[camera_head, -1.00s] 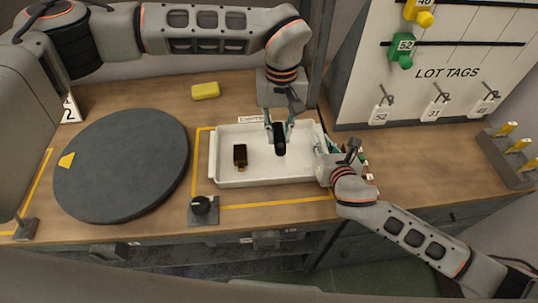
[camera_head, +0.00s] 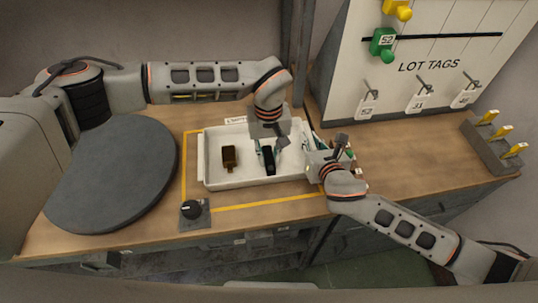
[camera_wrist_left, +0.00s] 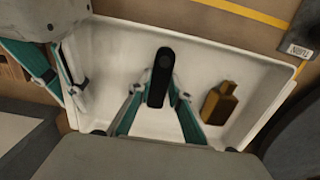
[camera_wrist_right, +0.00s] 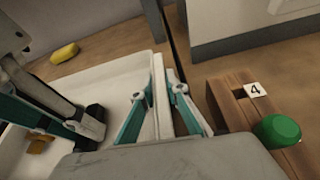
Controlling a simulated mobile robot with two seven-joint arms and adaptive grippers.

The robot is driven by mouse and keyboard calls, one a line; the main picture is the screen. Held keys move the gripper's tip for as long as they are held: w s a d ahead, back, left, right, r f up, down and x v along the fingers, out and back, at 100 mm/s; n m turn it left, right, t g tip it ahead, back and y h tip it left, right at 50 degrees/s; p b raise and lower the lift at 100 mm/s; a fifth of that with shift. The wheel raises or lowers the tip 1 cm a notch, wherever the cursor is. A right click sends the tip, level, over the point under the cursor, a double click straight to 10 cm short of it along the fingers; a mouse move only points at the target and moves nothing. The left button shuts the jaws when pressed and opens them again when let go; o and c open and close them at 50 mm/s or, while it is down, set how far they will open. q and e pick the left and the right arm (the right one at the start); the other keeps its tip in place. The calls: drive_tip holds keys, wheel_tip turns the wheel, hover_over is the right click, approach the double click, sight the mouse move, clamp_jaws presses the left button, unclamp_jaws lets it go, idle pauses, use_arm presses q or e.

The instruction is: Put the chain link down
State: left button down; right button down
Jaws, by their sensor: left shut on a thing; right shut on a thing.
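The black chain link (camera_head: 269,162) is a dark elongated piece held upright between the fingers of my left gripper (camera_head: 268,153), inside the white tray (camera_head: 240,184). In the left wrist view the link (camera_wrist_left: 160,78) stands between the fingertips, over or on the tray floor; contact with the floor is not clear. My right gripper (camera_head: 311,160) is shut on the tray's right wall; the right wrist view shows this wall (camera_wrist_right: 163,110) between its fingers. A brown bottle-shaped piece (camera_head: 229,157) lies in the tray, left of the link.
A dark round turntable (camera_head: 115,175) lies left of the tray. A black knob (camera_head: 191,209) sits in front. A wooden block with a green knob (camera_wrist_right: 278,130) is close beside my right gripper. A lot-tags board (camera_head: 430,50) stands at the back right. Bare tabletop (camera_head: 410,160) lies right.

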sight(269, 157)
use_arm(q)
drive_tip(key=c, duration=1.8)
unclamp_jaws()
drive_tip(key=shift+f, duration=0.1)
drive_tip(key=shift+c, duration=0.2)
wheel_tip(269, 157, up, 12)
drive_tip(key=shift+w, duration=0.2)
use_arm(e)
drive_tip(key=c, duration=1.9)
unclamp_jaws()
drive_tip(key=shift+s, duration=0.1)
